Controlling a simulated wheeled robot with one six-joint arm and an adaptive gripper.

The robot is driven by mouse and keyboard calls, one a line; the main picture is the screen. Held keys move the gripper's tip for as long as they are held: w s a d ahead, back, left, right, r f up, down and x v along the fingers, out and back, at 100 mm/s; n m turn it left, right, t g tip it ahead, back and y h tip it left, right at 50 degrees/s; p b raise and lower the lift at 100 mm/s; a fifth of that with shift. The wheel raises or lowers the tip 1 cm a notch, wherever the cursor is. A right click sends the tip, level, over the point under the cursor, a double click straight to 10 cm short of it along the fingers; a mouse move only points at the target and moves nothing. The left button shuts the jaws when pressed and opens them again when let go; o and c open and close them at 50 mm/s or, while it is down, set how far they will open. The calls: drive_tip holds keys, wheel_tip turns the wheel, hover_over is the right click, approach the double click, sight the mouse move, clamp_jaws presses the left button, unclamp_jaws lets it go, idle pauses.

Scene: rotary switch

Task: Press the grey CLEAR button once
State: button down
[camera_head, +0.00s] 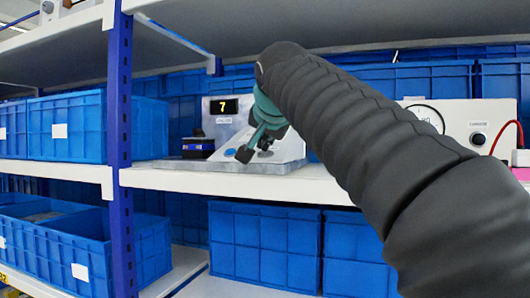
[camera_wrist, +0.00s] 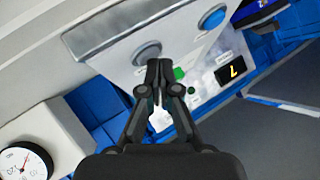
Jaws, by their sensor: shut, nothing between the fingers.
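A sloped grey-white panel (camera_head: 290,149) stands on the shelf, with a display (camera_head: 223,106) reading 7. In the wrist view a round grey button (camera_wrist: 147,53) sits on the panel, just beyond my fingertips. My gripper (camera_wrist: 158,65) is shut and empty. Its tips appear close to the grey button; I cannot tell if they touch. A blue button (camera_wrist: 212,17) and a green button (camera_wrist: 179,73) are also on the panel. In the head view my gripper (camera_head: 247,153) covers part of the panel front, and the grey button is not visible there.
A dark blue device (camera_head: 198,147) stands left of the panel. A white box with a dial (camera_head: 426,117) and a red cable stands to the right. A blue shelf post (camera_head: 119,100) rises at the left. Blue bins (camera_head: 65,128) fill the shelves around.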

drive_tip(key=shift+f, duration=0.15)
idle(0.4)
drive_tip(key=shift+s+a+r+p, duration=0.15)
drive_tip(key=shift+s+r+p, duration=0.1)
drive_tip(key=shift+r+p, duration=0.5)
drive_tip(key=shift+r, duration=0.15)
drive_tip(key=r+p, duration=0.1)
drive_tip(key=s+r+p, duration=0.1)
drive_tip(key=r, duration=0.1)
drive_tip(key=r+p, duration=0.1)
drive_tip(key=shift+s+a+r+p, duration=0.25)
drive_tip(key=shift+s+a+p, duration=0.05)
drive_tip(key=shift+s+p, duration=0.1)
idle(0.4)
